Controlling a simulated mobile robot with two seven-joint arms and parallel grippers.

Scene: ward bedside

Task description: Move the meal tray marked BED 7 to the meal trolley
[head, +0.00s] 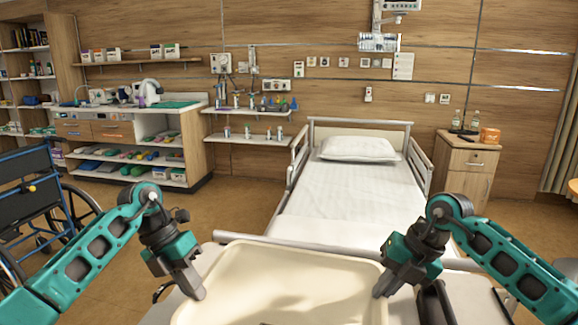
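A cream meal tray (285,280) with a raised rim is at the bottom centre, over a light table top (475,298) at the foot of the bed. Its near part is cut off by the frame; no BED 7 mark is readable. My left gripper (196,290) is at the tray's left rim, pointing down. My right gripper (382,287) is at its right rim, also pointing down. The finger gaps are hidden, so I cannot tell whether either grips the rim. I cannot tell if the tray rests on the table. No meal trolley is identifiable.
A bed (352,190) with a pillow stands just beyond the table. A wheelchair (40,205) is at the left. A bedside cabinet (466,168) with bottles is at the right. A supply counter (140,125) lines the back left. Open floor (228,200) lies left of the bed.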

